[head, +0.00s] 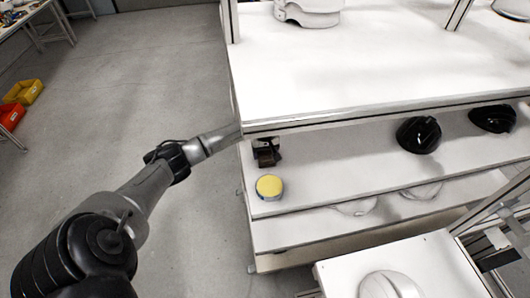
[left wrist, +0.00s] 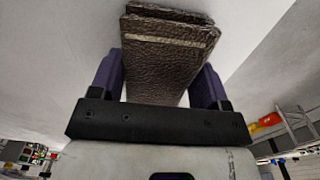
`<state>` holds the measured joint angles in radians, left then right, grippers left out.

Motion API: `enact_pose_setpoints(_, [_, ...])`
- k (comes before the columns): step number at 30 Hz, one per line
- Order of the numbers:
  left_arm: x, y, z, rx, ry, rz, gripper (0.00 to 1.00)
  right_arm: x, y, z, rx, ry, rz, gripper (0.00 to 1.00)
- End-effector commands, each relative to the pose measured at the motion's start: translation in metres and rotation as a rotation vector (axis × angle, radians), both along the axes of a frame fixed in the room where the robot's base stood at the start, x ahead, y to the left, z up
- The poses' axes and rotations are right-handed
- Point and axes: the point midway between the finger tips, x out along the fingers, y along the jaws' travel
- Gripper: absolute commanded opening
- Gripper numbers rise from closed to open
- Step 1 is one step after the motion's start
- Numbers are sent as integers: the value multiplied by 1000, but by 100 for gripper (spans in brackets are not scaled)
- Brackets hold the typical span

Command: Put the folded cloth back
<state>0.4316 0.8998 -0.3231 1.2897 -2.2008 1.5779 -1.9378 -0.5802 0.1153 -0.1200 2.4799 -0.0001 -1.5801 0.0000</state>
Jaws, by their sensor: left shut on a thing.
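The folded cloth (left wrist: 165,62) is dark brown and grainy with a pale stripe. In the left wrist view it sits between the two purple fingers of my left gripper (left wrist: 158,82), which is shut on it. In the head view my left arm comes in from the left at the shelf's left end. There my left gripper (head: 266,144) is partly hidden under the top board, and the cloth (head: 266,157) shows as a small dark block over the middle shelf (head: 335,160). I cannot tell whether the cloth touches the shelf. My right gripper is not in view.
A round yellow-topped tin (head: 269,187) stands on the middle shelf just in front of the cloth. Black helmet shells (head: 418,134) sit farther right on that shelf. White shells are on the lower shelf (head: 290,232) and the front stand (head: 425,262). The top board (head: 350,75) overhangs the gripper.

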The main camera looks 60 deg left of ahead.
Motion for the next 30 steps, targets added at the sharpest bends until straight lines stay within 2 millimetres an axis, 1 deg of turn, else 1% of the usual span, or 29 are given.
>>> enact_pose_setpoints(1, [0,0,-1,1,0,0,72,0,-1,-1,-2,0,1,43])
enact_pose_setpoints(6, [0,0,-1,0,0,0,88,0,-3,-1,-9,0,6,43])
enact_pose_setpoints(9, [0,0,-1,0,0,0,95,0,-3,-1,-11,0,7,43])
enact_pose_setpoints(15, [0,0,0,0,0,0,95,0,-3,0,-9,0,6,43])
enact_pose_setpoints(19, [0,0,6,0,-1,0,95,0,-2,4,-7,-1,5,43])
enact_pose_setpoints(30, [0,1,58,2,-2,-1,95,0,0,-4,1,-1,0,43])
